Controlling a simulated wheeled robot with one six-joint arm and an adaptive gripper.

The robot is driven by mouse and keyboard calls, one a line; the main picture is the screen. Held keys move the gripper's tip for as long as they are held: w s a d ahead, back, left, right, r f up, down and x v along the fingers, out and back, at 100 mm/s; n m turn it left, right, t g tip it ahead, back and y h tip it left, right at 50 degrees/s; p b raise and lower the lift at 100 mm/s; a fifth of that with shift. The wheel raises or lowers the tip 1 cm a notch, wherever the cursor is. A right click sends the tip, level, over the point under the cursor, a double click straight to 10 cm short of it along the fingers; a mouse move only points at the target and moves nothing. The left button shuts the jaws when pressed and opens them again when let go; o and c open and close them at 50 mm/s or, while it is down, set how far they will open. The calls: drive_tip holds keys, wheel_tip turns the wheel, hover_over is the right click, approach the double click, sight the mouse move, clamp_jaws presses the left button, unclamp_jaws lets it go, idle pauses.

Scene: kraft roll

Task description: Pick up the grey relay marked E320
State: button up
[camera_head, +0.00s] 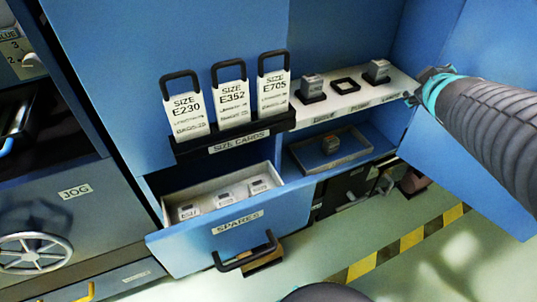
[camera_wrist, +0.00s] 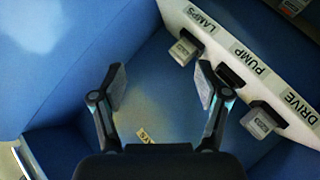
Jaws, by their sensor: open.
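No E320 mark is readable on any relay. Two small grey relays, one at the left (camera_head: 312,88) and one at the right (camera_head: 377,70), stand in sockets on the white shelf (camera_head: 345,101). Between them is an empty black socket (camera_head: 345,86). Several pale relays (camera_head: 224,198) lie in the open SPARES drawer. In the wrist view, relays show by LAMPS (camera_wrist: 187,48) and DRIVE (camera_wrist: 262,120). My gripper (camera_wrist: 162,88) is open and empty, beside the shelf; its fingertips are unclear in the head view.
Size cards E230 (camera_head: 187,113), E352 (camera_head: 233,101) and E705 (camera_head: 273,93) stand in a black rack (camera_head: 240,137) above the drawer (camera_head: 213,245). A blue door panel (camera_head: 470,170) is at the right, under my arm. The green floor is partly clear.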

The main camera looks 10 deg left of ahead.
drive_tip(key=w+a+f+n+y, duration=0.3)
drive_tip(key=w+f+n+y, duration=0.1)
drive_tip(key=w+n, duration=0.1)
drive_tip(key=n+g+y+b, duration=0.2)
drive_tip(key=n+g+y, duration=0.8)
drive_tip(key=g, duration=0.7)
approach(262, 186)
drive_tip(key=shift+m+g+y, duration=0.3)
drive_tip(key=shift+m+g, duration=0.1)
drive_tip(key=shift+m, duration=0.1)
drive_tip(key=x, duration=0.4)
drive_tip(key=shift+w+a+f+b, duration=0.15)
drive_tip(key=shift+w+f+b, duration=0.05)
drive_tip(key=shift+f+b, duration=0.15)
drive_tip(key=shift+b+x, duration=0.6)
drive_tip(key=shift+x, duration=2.55)
